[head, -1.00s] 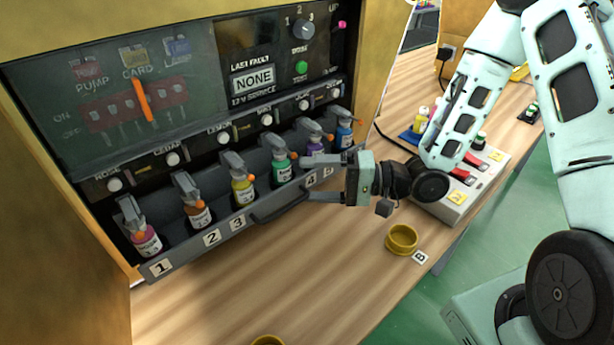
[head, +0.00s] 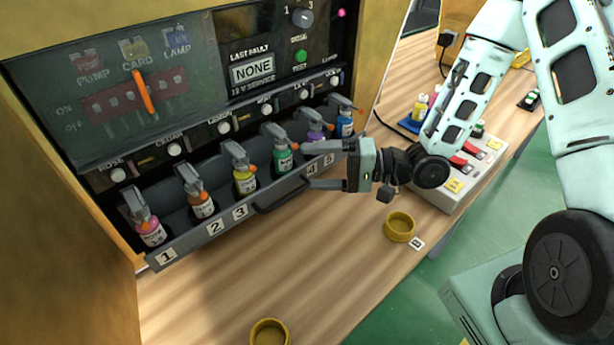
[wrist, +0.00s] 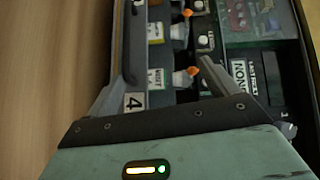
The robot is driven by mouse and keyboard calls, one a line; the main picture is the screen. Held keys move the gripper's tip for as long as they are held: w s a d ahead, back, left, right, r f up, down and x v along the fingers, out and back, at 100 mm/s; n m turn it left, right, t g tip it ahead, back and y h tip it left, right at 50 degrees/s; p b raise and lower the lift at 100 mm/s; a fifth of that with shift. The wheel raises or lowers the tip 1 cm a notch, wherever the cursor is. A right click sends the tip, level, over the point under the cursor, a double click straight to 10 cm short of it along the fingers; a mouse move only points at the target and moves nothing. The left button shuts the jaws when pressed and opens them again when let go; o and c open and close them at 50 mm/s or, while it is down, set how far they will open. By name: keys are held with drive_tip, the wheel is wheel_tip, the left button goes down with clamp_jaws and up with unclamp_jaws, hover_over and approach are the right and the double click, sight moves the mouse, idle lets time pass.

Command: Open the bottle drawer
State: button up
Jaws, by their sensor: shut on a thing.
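The bottle drawer (head: 215,236) is a dark grey tray standing out from the machine's front, with numbered labels along its front wall. It holds a row of small spray bottles, among them a pink one (head: 151,232), a yellow one (head: 244,181), a green one (head: 283,158) and a blue one (head: 345,123). A dark bar handle (head: 283,194) runs along its front; it also shows in the wrist view (wrist: 131,45). My gripper (head: 312,166) is at the drawer front by label 4, right of the handle's middle, with its fingers either side of the front wall. The exact contact is unclear.
The machine's panel (head: 150,90) rises above the drawer. A yellow bowl (head: 399,227) stands on the wooden table by a B label, and another bowl (head: 269,333) is at the picture's bottom. A switch box (head: 465,165) lies right.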

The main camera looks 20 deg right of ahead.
drive_tip(key=o, duration=0.3)
drive_tip(key=r+p, duration=0.2)
drive_tip(key=r, duration=0.1)
drive_tip(key=r+p, duration=0.2)
drive_tip(key=r, duration=0.1)
drive_tip(key=shift+w+a, duration=0.1)
drive_tip(key=shift+w, duration=0.1)
drive_tip(key=shift+g+y, duration=0.4)
drive_tip(key=shift+g, duration=0.4)
drive_tip(key=d+f, duration=0.2)
drive_tip(key=d, duration=0.1)
drive_tip(key=shift+w+d+f, duration=0.1)
drive_tip(key=shift+w+d, duration=0.05)
drive_tip(key=shift+w, duration=0.25)
drive_tip(key=c, duration=0.9)
drive_tip(key=m+g+h, duration=0.1)
drive_tip(key=m+g, duration=0.2)
drive_tip(key=g, duration=0.3)
approach(297, 193)
drive_tip(key=shift+t, duration=0.4)
drive_tip(key=a, duration=0.3)
drive_tip(key=a+f, duration=0.1)
drive_tip(key=a, duration=0.2)
drive_tip(key=s+a, duration=0.1)
drive_tip(key=a, duration=0.2)
drive_tip(key=shift+a+f, duration=0.3)
drive_tip(key=shift+f, duration=0.1)
clamp_jaws()
